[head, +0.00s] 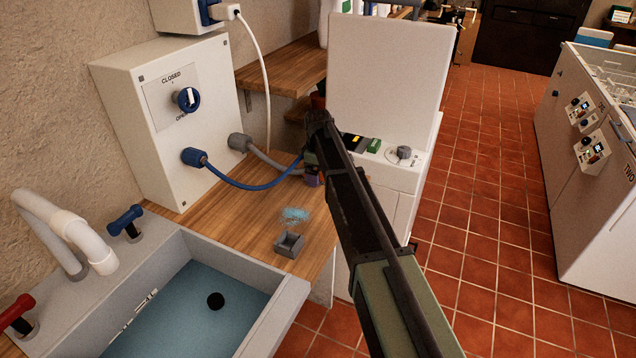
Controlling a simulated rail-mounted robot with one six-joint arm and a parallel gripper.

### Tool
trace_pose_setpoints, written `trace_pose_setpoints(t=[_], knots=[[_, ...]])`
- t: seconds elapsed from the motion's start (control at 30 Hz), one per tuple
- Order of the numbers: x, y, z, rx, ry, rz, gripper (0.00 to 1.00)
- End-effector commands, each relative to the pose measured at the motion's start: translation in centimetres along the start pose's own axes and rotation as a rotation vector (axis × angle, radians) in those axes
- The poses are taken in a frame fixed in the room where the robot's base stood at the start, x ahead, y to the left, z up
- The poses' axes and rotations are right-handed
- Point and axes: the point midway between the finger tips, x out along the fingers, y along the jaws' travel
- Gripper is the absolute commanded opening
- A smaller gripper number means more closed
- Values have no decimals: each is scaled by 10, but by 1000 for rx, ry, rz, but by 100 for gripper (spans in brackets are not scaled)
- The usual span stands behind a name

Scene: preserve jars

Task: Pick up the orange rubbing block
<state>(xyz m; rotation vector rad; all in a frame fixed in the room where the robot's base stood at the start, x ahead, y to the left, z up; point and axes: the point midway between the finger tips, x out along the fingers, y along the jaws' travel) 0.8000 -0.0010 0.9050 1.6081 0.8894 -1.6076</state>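I cannot make out an orange rubbing block in the head view; it may be hidden behind my arm or something else. My arm reaches up from the bottom right and bends down over the wooden counter (240,205). My gripper (313,178) seems to be the small dark and purplish part at its far end, low over the counter. It is too small and too covered to show its fingers or anything between them.
A small grey open box (289,244) and a pale blue patch (295,214) are on the counter near the sink (285,305). A blue hose (250,187) runs from the white valve box (165,120). A white machine (390,60) stands beyond my arm.

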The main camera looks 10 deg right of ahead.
Motion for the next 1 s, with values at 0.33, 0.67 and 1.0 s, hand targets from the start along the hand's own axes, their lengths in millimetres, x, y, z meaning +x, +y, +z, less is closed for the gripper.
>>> trace_pose_setpoints(t=[0.33,0.67,1.0], knots=[[-2,0,0,0,0,0,62],[-2,0,0,0,0,0,31],[-19,0,0,0,0,0,31]])
